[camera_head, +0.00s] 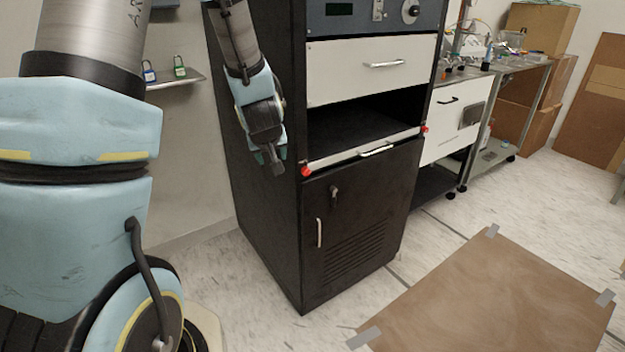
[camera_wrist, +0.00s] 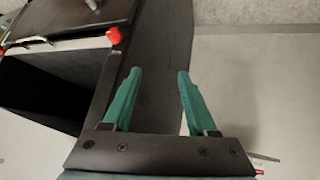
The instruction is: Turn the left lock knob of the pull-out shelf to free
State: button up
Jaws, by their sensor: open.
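The black cabinet (camera_head: 275,215) has a pull-out shelf with a pale front edge (camera_head: 345,156) and a metal handle (camera_head: 377,150). The red left lock knob (camera_head: 306,171) is at the shelf's left end, and the red right knob (camera_head: 425,128) is at its right end. My gripper (camera_head: 269,163) points down beside the cabinet's left side, left of the left knob. In the wrist view, my gripper (camera_wrist: 160,72) has its green fingers apart with nothing between them. A red knob (camera_wrist: 114,36), apparently the left one, is beyond and left of the fingertips, untouched.
A white drawer (camera_head: 360,72) is above the dark shelf opening, and a door (camera_head: 355,215) with a handle is below. A small wall shelf (camera_head: 175,82) holds padlocks on the left.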

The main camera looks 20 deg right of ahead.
jog(key=d+f+t, duration=0.1)
jog(key=d, duration=0.1)
jog(key=w+d+f+t, duration=0.1)
jog(key=d, duration=0.2)
jog(key=w+d+f, duration=0.1)
jog(key=d, duration=0.1)
jog(key=shift+d+f+n+t+y, duration=0.2)
jog(key=shift+f+n+t+y, duration=0.1)
jog(key=shift+t+y, duration=0.1)
jog(key=t+y+b, duration=0.2)
jog(key=t+y, duration=0.4)
jog(key=t, duration=0.1)
send_near(308, 172)
jog(key=shift+n, duration=0.4)
jog(key=p+x, duration=0.3)
jog(key=x, duration=0.4)
jog(key=shift+w+a, duration=0.1)
jog(key=shift+w, duration=0.25)
grip_shut()
